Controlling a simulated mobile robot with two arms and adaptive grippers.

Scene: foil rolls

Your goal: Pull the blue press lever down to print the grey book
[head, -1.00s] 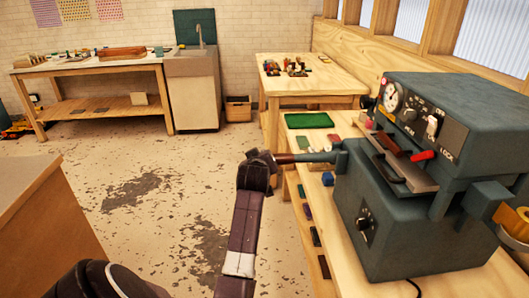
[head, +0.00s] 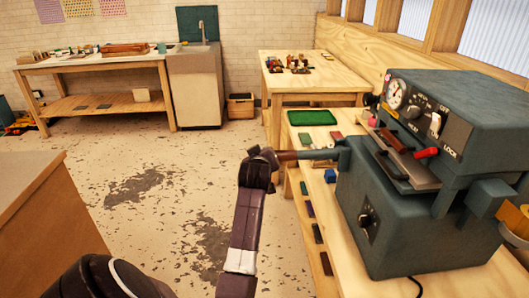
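The press (head: 400,225) is a blue-grey machine on the wooden bench at the right. Its blue lever (head: 325,153) sticks out to the left, nearly level, and ends in a dark reddish-brown grip. My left gripper (head: 265,160) is at the outer end of that grip and appears closed around it; its fingers are small and partly hidden. A brown piece (head: 396,140) and a flat grey plate (head: 409,172) sit at the press's front opening. I cannot tell which part, if any, is the grey book. My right gripper is out of view.
A green tray (head: 312,117) and several small coloured blocks lie on the bench left of the press. A red-tipped handle (head: 427,153) sits below the press's panel. A wooden counter (head: 40,215) stands at the left. The worn floor between is clear.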

